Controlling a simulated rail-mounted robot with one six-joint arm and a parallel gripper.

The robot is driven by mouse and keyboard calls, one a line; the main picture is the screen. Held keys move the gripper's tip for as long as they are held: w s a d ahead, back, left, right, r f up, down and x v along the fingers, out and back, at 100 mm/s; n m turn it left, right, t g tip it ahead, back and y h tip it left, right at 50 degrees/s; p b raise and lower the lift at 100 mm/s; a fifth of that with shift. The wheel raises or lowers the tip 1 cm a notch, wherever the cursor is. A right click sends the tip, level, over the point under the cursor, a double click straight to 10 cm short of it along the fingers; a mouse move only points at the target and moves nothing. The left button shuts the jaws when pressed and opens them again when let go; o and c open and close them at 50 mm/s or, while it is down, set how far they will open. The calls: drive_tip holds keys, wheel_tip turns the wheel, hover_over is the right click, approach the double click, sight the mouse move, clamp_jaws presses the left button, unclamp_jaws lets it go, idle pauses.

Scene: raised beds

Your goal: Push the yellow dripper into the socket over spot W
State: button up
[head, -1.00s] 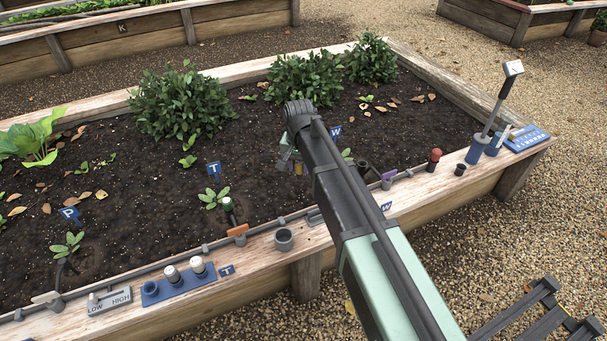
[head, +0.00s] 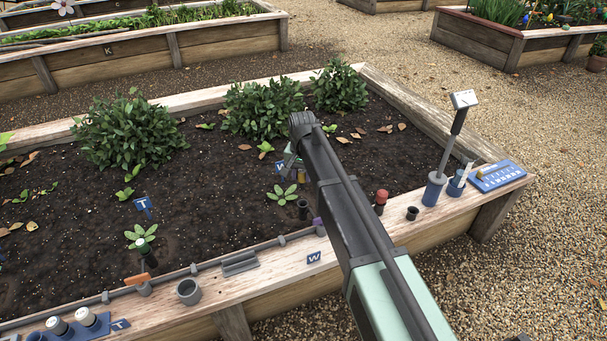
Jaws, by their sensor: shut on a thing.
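My gripper (head: 291,163) hangs below the end of my arm, over the soil near spot W, and is partly hidden by the arm. It is shut on a small yellow piece, the yellow dripper (head: 301,172), of which only a little shows. A dark upright socket (head: 303,208) stands below and slightly right of the gripper, apart from the dripper in the picture. The blue W sign (head: 280,167) is partly covered by the gripper. A green seedling (head: 283,195) grows left of the socket.
A grey pipe (head: 210,262) runs along the bed's front rim, with a purple piece (head: 317,222) near W. A red-topped post (head: 381,197) and a blue holder (head: 434,189) stand right of my arm. A grey cup (head: 188,291) sits on the rim. Bushes (head: 262,107) stand behind.

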sight(303, 187)
drive_tip(key=shift+f+b, duration=2.3)
drive_tip(key=shift+f, duration=0.3)
drive_tip(key=shift+f, duration=0.15)
drive_tip(key=shift+f+b, duration=0.35)
drive_tip(key=shift+b, duration=0.15)
drive_tip(key=shift+f+b, duration=1.75)
drive_tip(key=o, duration=1.5)
